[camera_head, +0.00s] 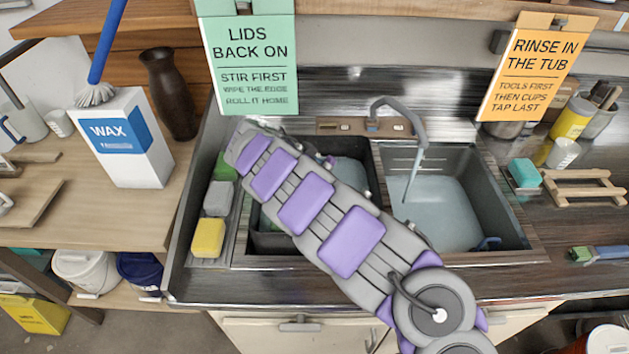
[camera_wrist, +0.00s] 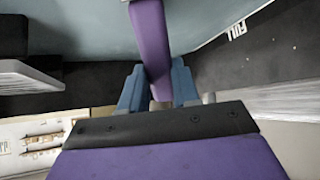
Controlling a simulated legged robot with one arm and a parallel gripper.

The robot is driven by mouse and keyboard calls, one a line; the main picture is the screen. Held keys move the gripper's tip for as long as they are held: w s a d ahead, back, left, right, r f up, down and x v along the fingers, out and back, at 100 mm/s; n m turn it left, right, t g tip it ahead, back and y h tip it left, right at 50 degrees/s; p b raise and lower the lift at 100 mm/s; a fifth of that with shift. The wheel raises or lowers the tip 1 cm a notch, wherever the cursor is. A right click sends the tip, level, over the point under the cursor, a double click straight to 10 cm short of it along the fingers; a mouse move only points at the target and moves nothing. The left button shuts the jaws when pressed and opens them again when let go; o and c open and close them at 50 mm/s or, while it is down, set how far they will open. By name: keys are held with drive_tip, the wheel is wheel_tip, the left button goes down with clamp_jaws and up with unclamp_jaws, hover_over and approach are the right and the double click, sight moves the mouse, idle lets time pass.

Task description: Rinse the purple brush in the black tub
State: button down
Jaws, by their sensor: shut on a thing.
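My gripper (camera_wrist: 157,88) is shut on the purple brush (camera_wrist: 150,38) in the wrist view, its blue fingertips on either side of the handle. The brush runs away from the fingers toward a blue-grey water surface (camera_wrist: 80,30); its far end is out of frame, so I cannot tell how deep it reaches. Dark walls with a white mark, seemingly the black tub (camera_wrist: 265,55), border the water. In the head view my arm crosses the left basin, where water (camera_head: 352,174) shows beside it; my gripper is hidden there.
The right basin (camera_head: 445,210) holds water under a grey tap (camera_head: 418,150). Green, grey and yellow sponges (camera_head: 208,238) line the left edge. A wax box (camera_head: 125,135) and dark vase (camera_head: 168,92) stand left. A wooden rack (camera_head: 582,187) and another brush (camera_head: 600,254) lie right.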

drive_tip(key=shift+w+a+r, duration=0.2)
drive_tip(key=shift+w, duration=0.35)
drive_tip(key=shift+s+d+f, duration=0.1)
drive_tip(key=shift+s+d, duration=0.3)
drive_tip(key=shift+s, duration=0.3)
drive_tip(key=shift+s+d+r, duration=0.1)
drive_tip(key=shift+s+d, duration=0.25)
drive_tip(key=shift+s, duration=0.35)
drive_tip(key=shift+s+d+f, duration=0.1)
drive_tip(key=shift+s+d, duration=0.3)
drive_tip(key=shift+s, duration=0.3)
wheel_tip(320, 180, up, 10)
drive_tip(key=shift+r, duration=0.25)
idle(0.6)
